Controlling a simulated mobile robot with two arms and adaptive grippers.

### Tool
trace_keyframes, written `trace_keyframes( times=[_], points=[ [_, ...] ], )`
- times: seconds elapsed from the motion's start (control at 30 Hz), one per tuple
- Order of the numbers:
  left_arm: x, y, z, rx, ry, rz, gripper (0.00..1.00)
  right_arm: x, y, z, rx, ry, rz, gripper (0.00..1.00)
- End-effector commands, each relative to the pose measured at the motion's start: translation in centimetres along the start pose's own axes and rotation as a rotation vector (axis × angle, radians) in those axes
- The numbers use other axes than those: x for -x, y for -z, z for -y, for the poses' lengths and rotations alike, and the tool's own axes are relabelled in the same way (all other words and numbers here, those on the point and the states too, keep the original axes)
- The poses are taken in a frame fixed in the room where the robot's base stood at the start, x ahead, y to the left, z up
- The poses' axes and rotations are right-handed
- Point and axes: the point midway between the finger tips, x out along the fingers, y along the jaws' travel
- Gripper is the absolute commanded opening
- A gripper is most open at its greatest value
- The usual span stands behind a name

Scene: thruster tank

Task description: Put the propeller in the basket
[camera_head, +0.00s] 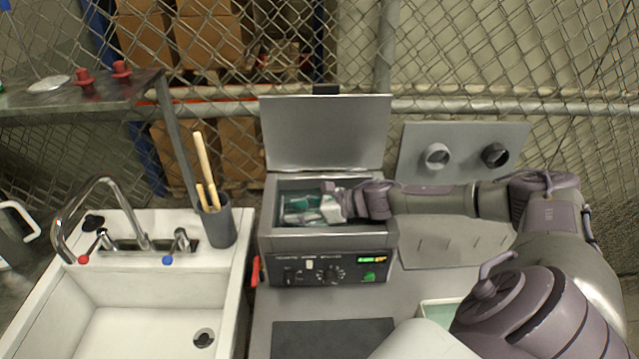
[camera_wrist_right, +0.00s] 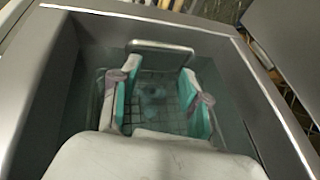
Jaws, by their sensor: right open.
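The grey tank (camera_head: 268,215) stands open at the centre, with water inside. A wire basket with a metal handle (camera_wrist_right: 160,48) sits in the tank in the right wrist view. My right gripper (camera_head: 312,210) reaches into the tank from the right. In the right wrist view its two teal-padded fingers (camera_wrist_right: 157,95) are spread apart above the basket's mesh floor. Pale bluish shapes show faintly between the fingers, but I cannot tell whether they are the propeller. I cannot make out the propeller clearly in either view. My left gripper is not in view.
The tank's lid (camera_head: 325,135) is raised at the back. A white sink (camera_head: 140,300) and a grey cup with wooden-handled tools (camera_head: 217,222) stand to the left. A panel with two round fittings (camera_head: 463,140) is behind right. A dark mat (camera_head: 333,338) lies in front.

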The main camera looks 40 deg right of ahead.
Motion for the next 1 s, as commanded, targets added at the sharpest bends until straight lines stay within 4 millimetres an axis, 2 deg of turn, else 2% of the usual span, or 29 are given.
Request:
trace_keyframes(
  times=[0.07, 0.1, 0.13, 0.4, 0.7, 0.83, 1.0],
  points=[
    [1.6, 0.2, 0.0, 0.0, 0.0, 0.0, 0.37, 0.5, -1.3, 0.0, 0.0, 0.0, 0.0, 0.45],
    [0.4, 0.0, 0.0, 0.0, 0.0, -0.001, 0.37, 1.0, -0.2, 0.1, -0.002, 0.002, -0.005, 0.45],
    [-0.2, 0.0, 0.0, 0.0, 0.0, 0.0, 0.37, 1.5, 0.0, 0.1, -0.001, 0.002, -0.005, 0.45],
    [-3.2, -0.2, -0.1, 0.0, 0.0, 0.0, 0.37, 6.3, 0.1, -0.1, 0.002, -0.001, -0.01, 0.45],
    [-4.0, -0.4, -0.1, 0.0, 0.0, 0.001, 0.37, 10.6, -0.6, 0.0, 0.005, -0.002, -0.006, 0.45],
    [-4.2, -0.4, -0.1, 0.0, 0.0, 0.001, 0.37, 11.8, -0.7, 0.0, 0.002, -0.002, -0.002, 0.45],
    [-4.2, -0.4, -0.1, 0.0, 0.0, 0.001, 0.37, 12.3, -0.7, 0.0, 0.001, 0.0, -0.001, 0.45]
  ],
)
